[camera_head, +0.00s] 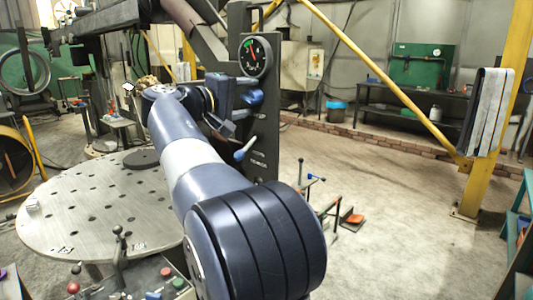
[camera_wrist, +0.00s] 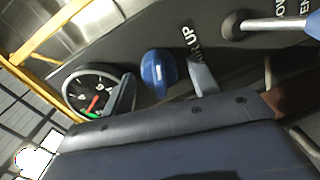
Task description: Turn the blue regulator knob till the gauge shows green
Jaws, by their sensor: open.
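The blue regulator knob (camera_head: 254,97) sits on the dark upright panel below the round gauge (camera_head: 255,56). In the wrist view the knob (camera_wrist: 156,70) lies between my two finger tips, with a visible gap on each side. My gripper (camera_wrist: 163,82) is open, with one finger beside the gauge and the other near the "AIR UP" lettering. I cannot tell how far the fingers reach along the knob. The gauge (camera_wrist: 95,92) has a dark face, a red needle and a small green band. The needle points close to the green band; whether it is inside is unclear.
A lever with a blue handle (camera_head: 245,150) sticks out lower on the panel; it also shows in the wrist view (camera_wrist: 270,26). A round perforated table (camera_head: 95,205) stands left. A yellow diagonal brace (camera_head: 375,75) crosses behind. Floor at right is mostly clear.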

